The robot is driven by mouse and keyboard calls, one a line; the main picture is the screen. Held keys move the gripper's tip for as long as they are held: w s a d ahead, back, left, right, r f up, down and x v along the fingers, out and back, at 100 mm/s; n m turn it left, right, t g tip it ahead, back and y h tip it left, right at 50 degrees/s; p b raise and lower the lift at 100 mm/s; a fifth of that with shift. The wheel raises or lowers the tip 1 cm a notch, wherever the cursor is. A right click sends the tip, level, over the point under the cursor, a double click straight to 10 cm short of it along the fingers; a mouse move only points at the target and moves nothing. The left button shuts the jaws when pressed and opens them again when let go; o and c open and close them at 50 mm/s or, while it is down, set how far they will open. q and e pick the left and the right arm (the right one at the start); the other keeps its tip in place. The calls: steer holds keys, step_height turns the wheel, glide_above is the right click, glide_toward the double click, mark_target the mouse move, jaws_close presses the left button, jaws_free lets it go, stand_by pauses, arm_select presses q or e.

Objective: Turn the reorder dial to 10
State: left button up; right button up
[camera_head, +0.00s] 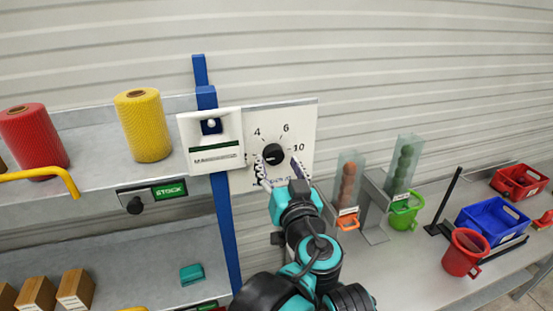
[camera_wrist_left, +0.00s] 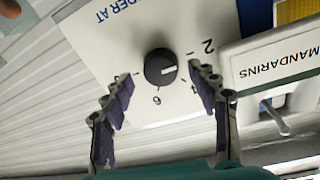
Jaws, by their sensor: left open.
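The black round reorder dial (camera_head: 273,154) sits on a white panel (camera_head: 306,120) printed with 4, 6 and 10. In the left wrist view, the dial (camera_wrist_left: 160,67) appears upside down, with 2 and 6 readable. Its white pointer mark lies on the side of the 2, pointing roughly between 2 and the 6 side. My left gripper (camera_head: 278,172) is open in front of the panel. In the wrist view, its two fingers (camera_wrist_left: 164,88) stand apart, on either side of the dial, with gaps; neither visibly touches it. Fingers hide some numbers. My right gripper is not in view.
Yellow (camera_head: 143,125) and red (camera_head: 33,140) net rolls are on the left shelf. Clear chutes (camera_head: 349,180) and a blue bin (camera_head: 490,222) stand on the right bench.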

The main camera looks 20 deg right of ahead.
arm_select(q)
steer(key=shift+w, duration=0.65)
steer(key=c, duration=1.2)
steer(key=shift+o, duration=0.2)
